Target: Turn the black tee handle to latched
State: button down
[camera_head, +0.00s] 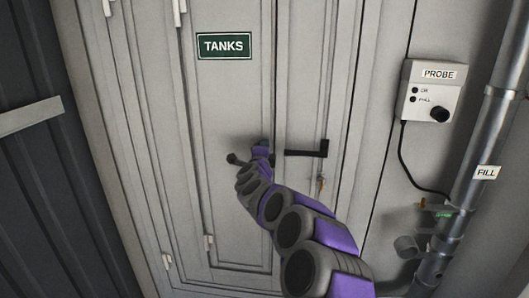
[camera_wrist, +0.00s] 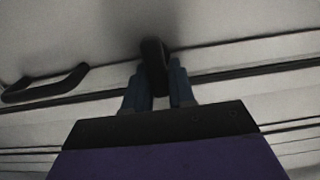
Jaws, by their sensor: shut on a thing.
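The grey cabinet door (camera_head: 235,105) carries a green TANKS sign. My gripper (camera_head: 260,150) is at the door, near its right edge. In the wrist view its two fingers (camera_wrist: 157,80) are shut on the black tee handle (camera_wrist: 153,55), one on each side. The handle's bar stands about upright in that view. In the head view a dark end of the tee handle (camera_head: 236,159) sticks out left of my gripper; my gripper and arm hide the rest. I cannot tell any latch marking.
A separate black lever handle (camera_head: 307,153) is right of my gripper; it also shows at left in the wrist view (camera_wrist: 45,84). A small brass part (camera_head: 320,184) hangs below it. A PROBE box (camera_head: 430,90) and a FILL pipe (camera_head: 470,185) stand at right.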

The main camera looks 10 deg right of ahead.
jog(key=shift+a+r, duration=0.1)
jog(key=c, duration=1)
grip_release()
jog(key=shift+w+a, duration=0.1)
jog(key=shift+c, duration=0.2)
jog(key=shift+s, duration=0.45)
jog(key=p+v, duration=0.1)
jog(key=v, duration=1.5)
jog(key=shift+s+a+p, duration=0.25)
jog(key=shift+p, duration=0.05)
jog(key=shift+r, duration=0.1)
